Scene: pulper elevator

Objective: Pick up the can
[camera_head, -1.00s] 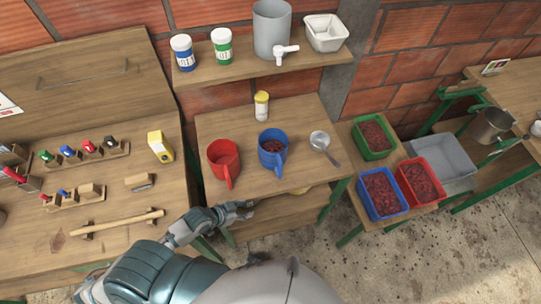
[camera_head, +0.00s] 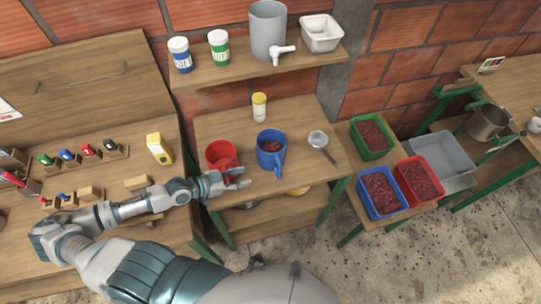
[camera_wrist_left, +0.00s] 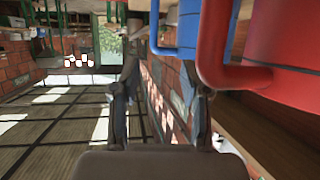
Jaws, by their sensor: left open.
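No single thing is clearly the can. A small yellow-lidded jar (camera_head: 259,107) stands on the middle table. A red mug (camera_head: 221,153) and a blue mug (camera_head: 270,148) stand in front of it. My left gripper (camera_head: 245,178) is open and empty at the table's front, just in front of the red mug, whose handle it partly hides.
A metal scoop (camera_head: 320,146) lies right of the blue mug. Green (camera_head: 371,138), red (camera_head: 420,181) and blue (camera_head: 381,193) trays of red contents sit to the right. A yellow box (camera_head: 159,149) stands on the left bench. The table's front edge is beneath my gripper.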

